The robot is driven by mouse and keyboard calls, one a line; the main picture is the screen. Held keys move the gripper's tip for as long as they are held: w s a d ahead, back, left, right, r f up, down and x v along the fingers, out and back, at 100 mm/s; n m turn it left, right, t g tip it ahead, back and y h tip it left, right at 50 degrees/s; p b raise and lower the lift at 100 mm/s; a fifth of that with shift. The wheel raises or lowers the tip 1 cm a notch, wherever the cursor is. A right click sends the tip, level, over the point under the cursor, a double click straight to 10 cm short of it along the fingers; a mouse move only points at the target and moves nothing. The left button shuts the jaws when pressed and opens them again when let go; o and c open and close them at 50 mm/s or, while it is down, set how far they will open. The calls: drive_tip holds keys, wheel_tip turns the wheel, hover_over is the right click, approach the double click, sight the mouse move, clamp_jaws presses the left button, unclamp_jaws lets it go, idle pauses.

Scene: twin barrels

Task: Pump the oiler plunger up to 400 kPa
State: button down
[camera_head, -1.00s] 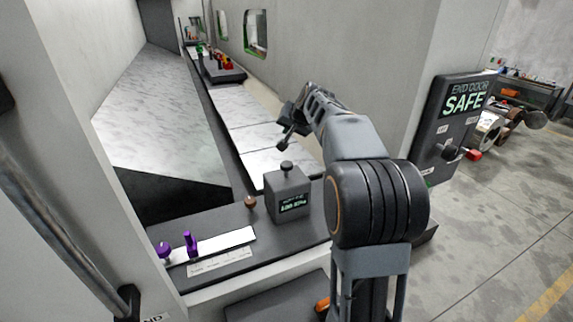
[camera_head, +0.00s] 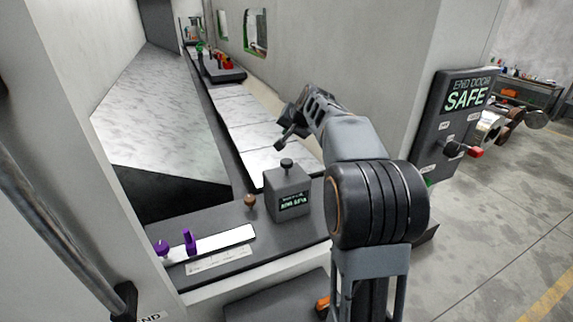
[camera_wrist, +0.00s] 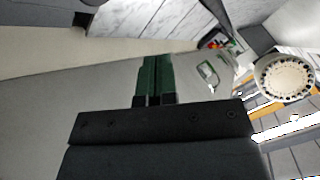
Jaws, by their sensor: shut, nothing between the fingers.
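The oiler appears to be the dark grey box (camera_head: 290,196) on the ledge, with a small lit display on its front. Its digits are too small to read surely. A round dark plunger knob (camera_head: 287,163) stands up on a short stem from the box top. My gripper (camera_head: 281,142) is shut and empty, up and behind the knob in the head view, apart from it. In the wrist view my gripper's green fingers (camera_wrist: 155,62) are together, with a pale wall beyond. The oiler is not seen in the wrist view.
A purple-handled slide (camera_head: 189,242) and a brown knob (camera_head: 250,201) sit left of the box. A panel reading END DOOR SAFE (camera_head: 462,105) with a red-tipped lever (camera_head: 475,152) stands right. A metal pole (camera_head: 55,190) is close at left. Open floor lies right.

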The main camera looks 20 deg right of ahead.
sight(286, 159)
wheel_tip(286, 159, down, 7)
drive_tip(key=b, duration=0.5)
drive_tip(key=shift+f, duration=0.15)
drive_tip(key=shift+b, duration=0.3)
idle(1.5)
drive_tip(key=shift+f+b, duration=0.35)
drive_tip(key=shift+f, duration=0.05)
drive_tip(key=shift+f+b, duration=0.95)
drive_tip(key=shift+f, duration=0.2)
idle(1.0)
drive_tip(key=shift+r, duration=0.1)
idle(0.3)
drive_tip(key=shift+r+p, duration=1.2)
drive_tip(key=shift+r, duration=0.3)
drive_tip(key=shift+r+p, duration=2.05)
drive_tip(key=shift+r, duration=0.45)
